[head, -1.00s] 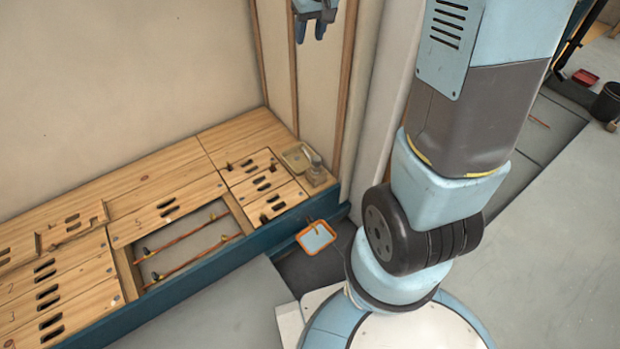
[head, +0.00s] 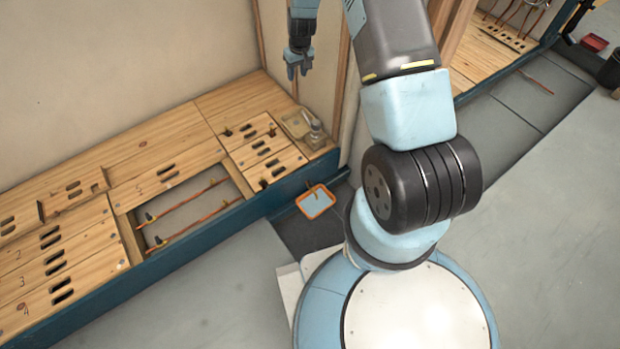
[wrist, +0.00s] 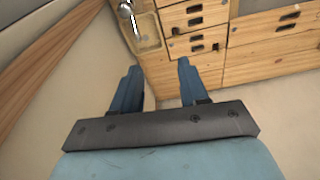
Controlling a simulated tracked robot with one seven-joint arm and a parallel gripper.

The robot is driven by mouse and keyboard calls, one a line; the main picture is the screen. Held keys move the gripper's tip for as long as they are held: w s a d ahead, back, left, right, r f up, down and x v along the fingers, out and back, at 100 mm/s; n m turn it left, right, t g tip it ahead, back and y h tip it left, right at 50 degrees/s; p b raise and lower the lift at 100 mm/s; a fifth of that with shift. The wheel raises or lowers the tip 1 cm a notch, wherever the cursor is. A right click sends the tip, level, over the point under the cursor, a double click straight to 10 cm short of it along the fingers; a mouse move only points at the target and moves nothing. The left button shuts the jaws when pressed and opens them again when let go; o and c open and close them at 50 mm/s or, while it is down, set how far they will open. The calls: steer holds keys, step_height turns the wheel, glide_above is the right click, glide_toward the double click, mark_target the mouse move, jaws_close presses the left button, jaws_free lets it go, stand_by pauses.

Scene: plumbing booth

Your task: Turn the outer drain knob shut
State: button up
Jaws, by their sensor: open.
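My gripper (head: 298,72) hangs open and empty above the right end of the wooden bench. In the wrist view my gripper (wrist: 158,68) shows its two blue fingers apart, with nothing between them. Copper pipes with small dark fittings (head: 150,216) run in the open recess. I cannot tell for certain which of these is the outer drain knob, nor its turn. My gripper touches none of them.
An orange-rimmed tray (head: 316,202) is by the bench front. A wall and wooden post (head: 344,75) rise close on the right.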

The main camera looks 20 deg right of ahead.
step_height(320, 180, down, 12)
steer(key=n+g, duration=0.1)
steer(key=g, duration=0.1)
glide_above(310, 182)
step_height(310, 182, down, 30)
steer(key=r, duration=0.1)
steer(key=shift+h, duration=0.3)
step_height(310, 182, down, 14)
steer(key=shift+s+d+f, duration=0.1)
steer(key=shift+s, duration=0.05)
jaws_close()
